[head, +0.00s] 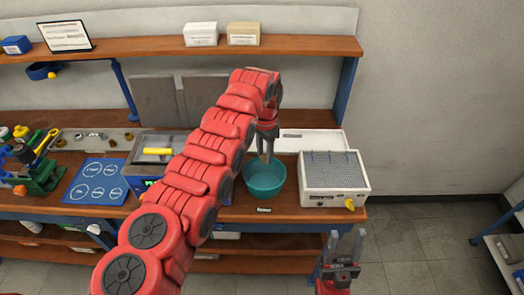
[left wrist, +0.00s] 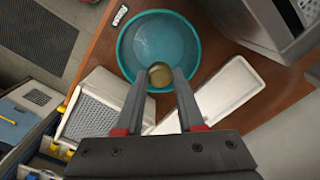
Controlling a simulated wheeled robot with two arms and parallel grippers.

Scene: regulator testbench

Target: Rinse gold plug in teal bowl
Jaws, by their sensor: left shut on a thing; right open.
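The teal bowl (head: 264,177) stands on the wooden bench between a grey machine and a white box. My left gripper (head: 266,154) points down over the bowl's mouth, its arm reaching across the bench from the lower left. In the left wrist view the left gripper (left wrist: 160,72) is shut on the gold plug (left wrist: 160,74), a small round yellowish piece between the fingertips, with the teal bowl (left wrist: 128,50) beyond it. I cannot tell whether the plug touches the water or the bowl's inside. My right gripper (head: 344,248) is open and empty, pointing up in front of the bench.
A white box with a mesh top (head: 332,174) stands right of the bowl. A flat white tray (head: 310,141) lies behind it. A blue mat with white circles (head: 97,181) lies further left. A shelf (head: 300,45) runs above the bench. My left arm hides the middle of the bench.

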